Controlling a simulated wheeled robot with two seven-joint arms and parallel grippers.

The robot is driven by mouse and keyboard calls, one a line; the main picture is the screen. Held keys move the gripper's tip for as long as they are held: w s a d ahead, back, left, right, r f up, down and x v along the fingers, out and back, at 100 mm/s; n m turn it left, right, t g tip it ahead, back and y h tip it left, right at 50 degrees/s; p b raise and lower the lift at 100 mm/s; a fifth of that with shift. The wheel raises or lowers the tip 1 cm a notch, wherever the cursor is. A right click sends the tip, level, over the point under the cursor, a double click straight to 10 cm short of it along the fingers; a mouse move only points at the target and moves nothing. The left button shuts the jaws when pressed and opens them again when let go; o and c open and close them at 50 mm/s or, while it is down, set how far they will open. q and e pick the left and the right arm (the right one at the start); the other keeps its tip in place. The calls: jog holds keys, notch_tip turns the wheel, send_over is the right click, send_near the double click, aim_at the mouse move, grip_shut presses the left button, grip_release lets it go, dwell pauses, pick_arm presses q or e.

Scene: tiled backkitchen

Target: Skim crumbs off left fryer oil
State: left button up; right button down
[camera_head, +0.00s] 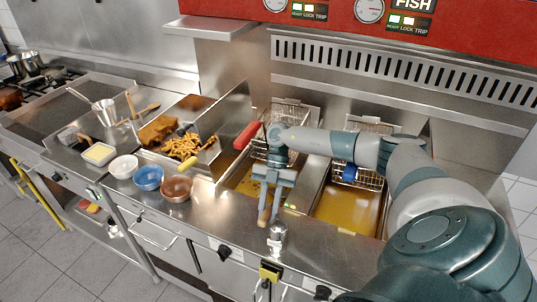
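The left fryer vat (232,181) holds amber oil with dark crumbs (254,189) floating on it. My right arm reaches in from the right, across the right vat. Its gripper (270,212) points down over the right side of the left vat, near the front edge. Its two fingers look apart, with no object clearly between them. A tan, handle-like piece (263,217) shows at the left fingertip; I cannot tell whether they touch. No skimmer head is plainly visible. My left gripper is not in view.
The right vat (345,212) also holds oil. A red handle (247,135) and a blue handle (349,172) belong to the fryer baskets. A shaker (277,235) stands close below the fingertips. Bowls (148,177) and a fries tray (207,150) are left.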

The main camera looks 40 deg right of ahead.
jog(key=shift+s, duration=0.1)
jog(key=shift+w+a, duration=1.2)
jog(key=shift+a, duration=0.3)
jog(key=shift+w+d+f+b, duration=0.1)
jog(key=shift+w+f+b, duration=0.1)
jog(key=shift+w+b, duration=1.05)
jog(key=shift+w+d+r, duration=0.15)
jog(key=shift+w+r, duration=0.05)
jog(key=shift+w, duration=0.5)
jog(key=shift+s, duration=0.1)
